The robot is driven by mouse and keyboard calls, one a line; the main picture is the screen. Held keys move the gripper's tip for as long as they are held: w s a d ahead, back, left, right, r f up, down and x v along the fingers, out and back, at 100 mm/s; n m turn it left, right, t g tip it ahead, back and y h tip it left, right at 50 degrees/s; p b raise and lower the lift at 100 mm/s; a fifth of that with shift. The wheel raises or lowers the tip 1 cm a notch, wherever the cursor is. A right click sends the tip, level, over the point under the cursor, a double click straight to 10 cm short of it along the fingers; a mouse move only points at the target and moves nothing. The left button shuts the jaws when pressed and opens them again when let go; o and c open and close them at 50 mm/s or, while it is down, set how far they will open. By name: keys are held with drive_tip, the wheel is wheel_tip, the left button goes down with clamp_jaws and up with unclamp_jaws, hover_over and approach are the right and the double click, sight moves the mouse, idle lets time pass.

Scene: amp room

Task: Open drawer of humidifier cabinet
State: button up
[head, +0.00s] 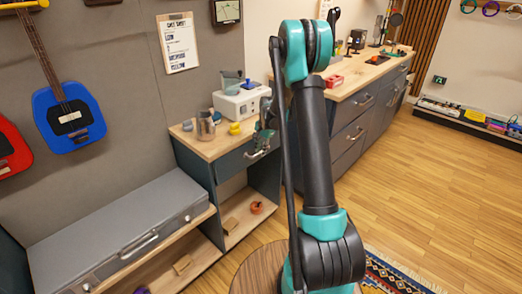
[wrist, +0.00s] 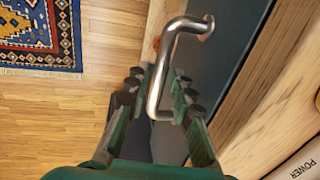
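The humidifier cabinet (head: 184,154) is a small dark unit with a wooden top and an open shelf below. Its dark drawer front (head: 229,166) looks shut, with a bent metal handle (head: 256,154). The white humidifier (head: 240,103) stands on top; its edge marked POWER (wrist: 305,165) shows in the wrist view. My gripper (wrist: 160,84) is open, its fingers on either side of the metal handle (wrist: 158,75), with small gaps visible. The drawer front (wrist: 225,45) is right of the handle in the wrist view. My arm partly hides the gripper in the head view.
A grey case (head: 120,215) lies on a low shelf unit to the left. Cups (head: 205,125) and small yellow items (head: 235,128) stand on the cabinet top. Wooden floor (head: 445,190) is open at right.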

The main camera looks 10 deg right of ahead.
clamp_jaws()
drive_tip(key=s+d, duration=1.2)
drive_tip(key=s, duration=0.5)
drive_tip(key=shift+d, duration=0.4)
drive_tip(key=shift+o, duration=1.9)
unclamp_jaws()
wheel_tip(320, 180, up, 12)
drive_tip(key=s+d, duration=0.1)
drive_tip(key=shift+s+d, duration=0.25)
drive_tip(key=shift+s, duration=0.15)
